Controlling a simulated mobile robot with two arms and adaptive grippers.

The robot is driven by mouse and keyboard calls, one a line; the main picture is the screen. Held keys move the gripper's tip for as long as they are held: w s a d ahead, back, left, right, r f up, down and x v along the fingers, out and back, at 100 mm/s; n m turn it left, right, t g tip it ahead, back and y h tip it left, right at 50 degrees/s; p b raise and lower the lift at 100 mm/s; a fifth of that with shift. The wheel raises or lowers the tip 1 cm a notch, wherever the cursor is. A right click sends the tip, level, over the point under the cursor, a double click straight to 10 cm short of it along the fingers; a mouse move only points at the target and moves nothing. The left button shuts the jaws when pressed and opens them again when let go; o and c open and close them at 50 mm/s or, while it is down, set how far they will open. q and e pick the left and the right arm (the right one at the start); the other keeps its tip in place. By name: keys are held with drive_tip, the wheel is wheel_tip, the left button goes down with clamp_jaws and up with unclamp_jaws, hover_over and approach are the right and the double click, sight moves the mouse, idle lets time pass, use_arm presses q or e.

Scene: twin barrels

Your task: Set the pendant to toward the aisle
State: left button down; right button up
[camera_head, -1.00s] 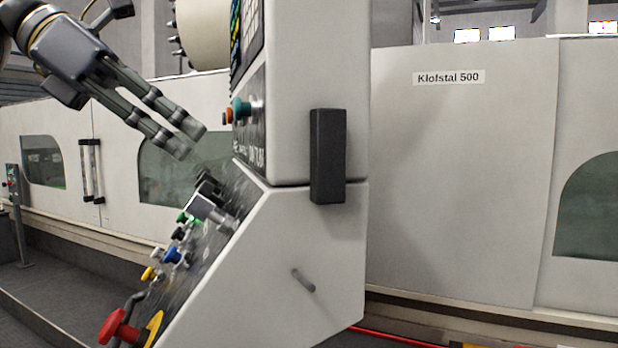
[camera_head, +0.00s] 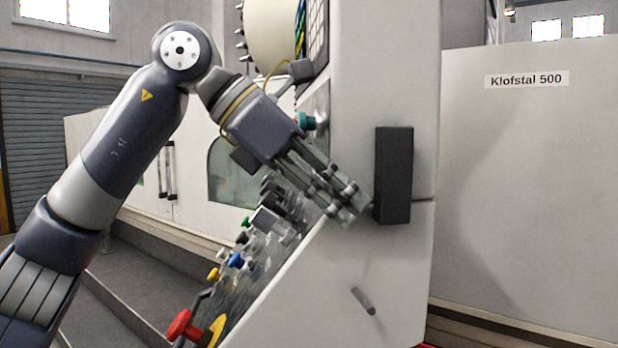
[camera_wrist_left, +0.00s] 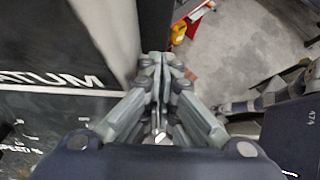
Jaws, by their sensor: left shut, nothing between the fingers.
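The pendant is a tall pale grey control box (camera_head: 385,75) with its button panel facing left in the head view. A black upright bar handle (camera_head: 393,175) is on its side face. My left gripper (camera_head: 358,208) is shut and empty. Its fingertips are just left of the handle's lower half, in front of the box's side; I cannot tell whether they touch. In the left wrist view the shut fingers (camera_wrist_left: 165,68) are beside a dark upright block (camera_wrist_left: 156,25), apparently the handle, with the lettered panel (camera_wrist_left: 50,85) at the left. My right gripper is not in view.
The sloped panel carries several knobs and a red one (camera_head: 181,325) at its lower end. A short grey lever (camera_head: 363,300) sticks out below the handle. A large machine (camera_head: 530,190) labelled Klofstal 500 stands behind. Open floor (camera_wrist_left: 235,50) shows in the left wrist view.

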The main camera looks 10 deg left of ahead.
use_arm(q)
drive_tip(key=shift+d, duration=0.4)
drive_tip(key=shift+w, duration=0.1)
drive_tip(key=shift+d, duration=0.15)
drive_tip(key=shift+d, duration=0.2)
drive_tip(key=shift+n, duration=0.3)
